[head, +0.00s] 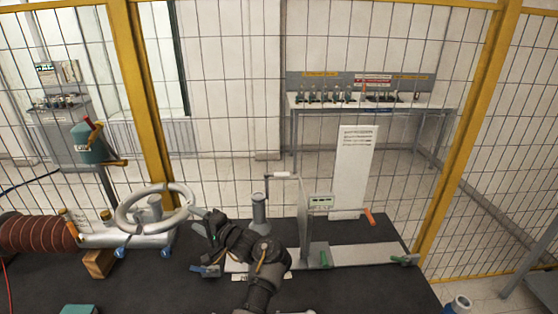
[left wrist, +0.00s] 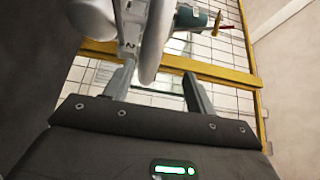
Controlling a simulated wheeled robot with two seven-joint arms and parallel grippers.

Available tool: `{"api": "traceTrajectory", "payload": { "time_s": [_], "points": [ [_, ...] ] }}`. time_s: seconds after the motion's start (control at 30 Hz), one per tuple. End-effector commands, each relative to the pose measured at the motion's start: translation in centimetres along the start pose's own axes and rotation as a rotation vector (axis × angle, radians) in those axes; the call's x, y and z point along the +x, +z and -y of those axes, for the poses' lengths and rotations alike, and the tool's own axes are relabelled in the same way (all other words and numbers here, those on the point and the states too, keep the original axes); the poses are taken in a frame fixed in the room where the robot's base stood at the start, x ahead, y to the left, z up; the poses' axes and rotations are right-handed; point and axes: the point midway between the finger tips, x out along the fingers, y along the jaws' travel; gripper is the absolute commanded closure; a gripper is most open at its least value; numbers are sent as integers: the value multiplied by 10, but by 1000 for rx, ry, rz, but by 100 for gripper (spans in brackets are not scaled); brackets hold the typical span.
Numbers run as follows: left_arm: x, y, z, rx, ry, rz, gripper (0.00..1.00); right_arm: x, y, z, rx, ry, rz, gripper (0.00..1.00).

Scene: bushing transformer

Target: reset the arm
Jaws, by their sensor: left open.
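My left gripper (head: 196,240) is at the middle of the dark table in the head view, with its black arm coming up from the bottom. Its two fingers are spread open and point left toward a white ring (head: 152,207) on a pale bushing body. In the left wrist view the open fingers (left wrist: 160,88) have nothing clamped between them. The pale ring and bushing (left wrist: 152,40) show beyond and partly between the fingers there; I cannot tell the exact distance. My right gripper is not in view.
A ribbed red-brown insulator (head: 38,233) and a wooden block (head: 99,262) lie at the left. A grey post (head: 259,212) and an upright stand with a crank (head: 305,215) are behind my arm. A yellow-framed mesh fence (head: 137,90) stands behind the dark table (head: 370,285).

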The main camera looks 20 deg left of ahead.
Motion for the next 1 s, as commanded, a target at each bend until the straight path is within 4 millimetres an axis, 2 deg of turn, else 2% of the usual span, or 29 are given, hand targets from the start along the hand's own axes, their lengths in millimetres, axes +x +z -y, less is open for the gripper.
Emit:
{"api": "traceTrajectory", "payload": {
  "time_s": [0.03, 0.3, 0.47, 0.6, 1.0],
  "points": [
    [-13, -3, -12, 6, 35, -22, 44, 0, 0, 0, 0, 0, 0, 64],
    [24, -4, -16, 3, 34, -29, 44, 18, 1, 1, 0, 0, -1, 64],
    [39, -4, -14, 3, 33, -32, 44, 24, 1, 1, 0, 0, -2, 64],
    [39, -4, -5, 2, 33, -33, 44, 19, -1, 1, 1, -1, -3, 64],
    [40, -4, -5, 2, 32, -31, 44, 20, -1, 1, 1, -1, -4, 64]
  ]
}}
